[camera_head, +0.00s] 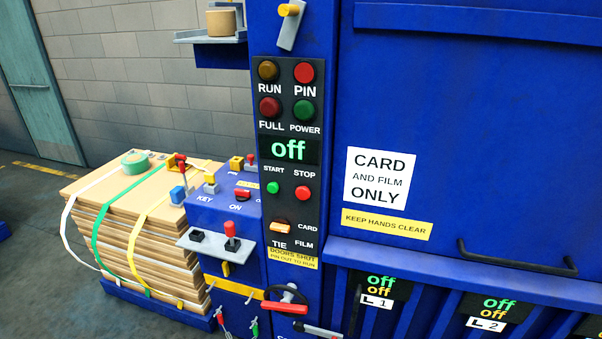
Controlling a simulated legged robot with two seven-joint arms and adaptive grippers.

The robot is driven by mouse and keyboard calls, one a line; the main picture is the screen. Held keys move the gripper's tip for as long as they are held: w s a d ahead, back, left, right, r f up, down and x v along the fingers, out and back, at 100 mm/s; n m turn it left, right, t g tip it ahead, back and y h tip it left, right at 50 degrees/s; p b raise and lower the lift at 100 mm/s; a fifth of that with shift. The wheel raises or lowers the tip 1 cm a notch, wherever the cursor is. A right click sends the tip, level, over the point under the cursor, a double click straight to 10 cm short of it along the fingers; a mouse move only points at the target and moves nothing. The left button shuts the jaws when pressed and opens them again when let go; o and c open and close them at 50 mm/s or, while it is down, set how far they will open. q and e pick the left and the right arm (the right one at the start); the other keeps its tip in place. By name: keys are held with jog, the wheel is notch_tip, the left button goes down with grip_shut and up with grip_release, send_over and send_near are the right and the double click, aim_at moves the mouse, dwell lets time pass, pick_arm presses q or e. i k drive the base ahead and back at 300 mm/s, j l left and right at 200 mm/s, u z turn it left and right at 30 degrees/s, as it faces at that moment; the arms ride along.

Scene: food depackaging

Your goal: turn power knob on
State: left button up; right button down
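A small red knob (242,194) sits on the sloped top of the blue control box, above a label that reads "ON". Its exact turn is too small to tell. A yellow-topped key switch (211,184) with the label "KEY" is to its left. On the upright black panel, a dark green lamp (305,111) is labelled "POWER", and the display (289,149) below reads "off" in green. Neither of my grippers shows in the head view.
A red-topped joystick (232,236) stands on a grey shelf below the knob. Green START (272,188) and red STOP (303,193) buttons are close by. A red-handled wheel (285,300) is lower. A strapped cardboard stack (140,250) stands at left.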

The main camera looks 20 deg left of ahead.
aim_at(242, 194)
jog(key=i+j+u, duration=0.1)
jog(key=i+j, duration=0.7)
